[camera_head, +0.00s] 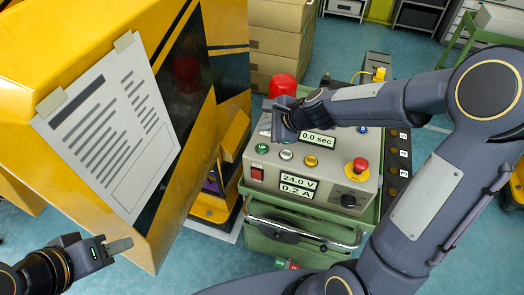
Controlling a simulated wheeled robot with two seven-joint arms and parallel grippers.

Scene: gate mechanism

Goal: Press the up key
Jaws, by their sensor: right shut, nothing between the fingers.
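A grey control box (330,187) stands on a green cart in the middle of the head view. Its top carries a green button (262,148), a white button (286,154), a yellow button (311,160) and a blue button (362,130). I cannot make out which one is the up key; lettering is too small. My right gripper (284,126) is shut and empty over the box's back left part, hiding some of the panel; I cannot tell whether it touches. My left gripper (122,245) is at the lower left, away from the box; its jaw opening is unclear.
A red mushroom button (361,165) and a black knob (349,199) sit on the box. A red dome (283,84) stands behind the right gripper. A yellow-black machine (215,30) with a paper sheet (110,128) fills the left. The green cart (262,220) has a front handle.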

